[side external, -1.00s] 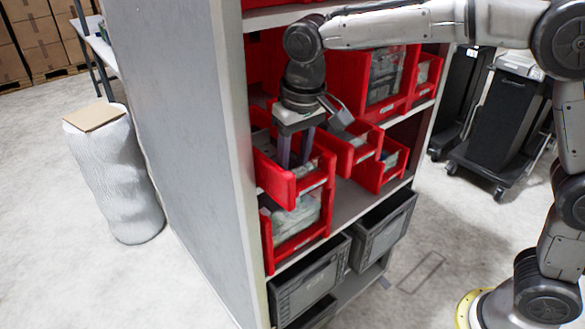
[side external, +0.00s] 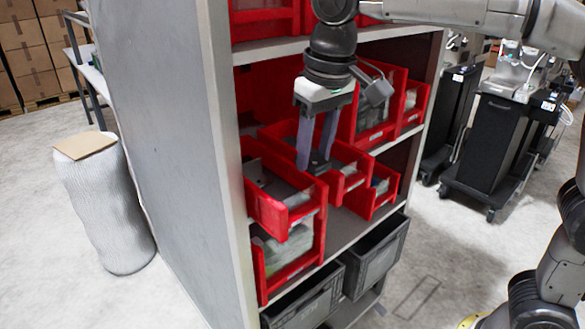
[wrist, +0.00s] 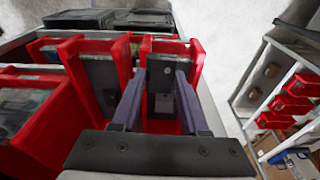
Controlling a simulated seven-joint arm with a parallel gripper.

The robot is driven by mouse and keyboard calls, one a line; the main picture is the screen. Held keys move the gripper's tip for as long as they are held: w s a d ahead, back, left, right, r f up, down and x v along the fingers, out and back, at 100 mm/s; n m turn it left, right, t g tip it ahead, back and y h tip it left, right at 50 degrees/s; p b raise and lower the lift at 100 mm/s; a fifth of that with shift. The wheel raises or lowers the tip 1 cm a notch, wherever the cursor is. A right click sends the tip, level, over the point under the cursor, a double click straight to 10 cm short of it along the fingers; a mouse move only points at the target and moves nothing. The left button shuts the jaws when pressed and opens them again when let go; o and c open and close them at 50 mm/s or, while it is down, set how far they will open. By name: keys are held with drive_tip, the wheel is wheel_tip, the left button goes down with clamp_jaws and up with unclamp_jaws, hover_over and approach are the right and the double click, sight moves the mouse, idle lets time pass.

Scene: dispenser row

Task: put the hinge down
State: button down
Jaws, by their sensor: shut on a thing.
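The hinge (side external: 319,163) is a small dark grey metal piece between my fingertips in the side view. In the wrist view it is a dark plate (wrist: 160,75) with a round mark, upright between the fingers. The fingers also show in the wrist view (wrist: 159,88). Whether the hinge touches a bin edge is hard to tell.
More red bins stand to the right (side external: 374,200) and behind (side external: 393,115) on the shelf unit. An upper shelf board (side external: 270,50) runs close above my gripper. The unit's grey side panel (side external: 165,150) stands on the left. Grey crates (side external: 375,258) sit below.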

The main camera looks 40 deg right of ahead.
drive_tip(key=s+d+r+n, duration=0.1)
drive_tip(key=s+d+r, duration=0.25)
drive_tip(key=s, duration=0.45)
drive_tip(key=d, duration=0.9)
approach(332, 157)
drive_tip(key=shift+m, duration=0.3)
drive_tip(key=s+a, duration=0.1)
drive_tip(key=s+a+f, duration=0.1)
drive_tip(key=a, duration=0.1)
drive_tip(key=s+a+f, duration=0.1)
drive_tip(key=shift+s+a+f, duration=0.1)
drive_tip(key=shift+a, duration=0.15)
drive_tip(key=shift+f, duration=0.2)
drive_tip(key=shift+w+f, duration=0.2)
drive_tip(key=shift+f, duration=0.7)
drive_tip(key=shift+w+f, duration=0.25)
drive_tip(key=shift+f, duration=0.7)
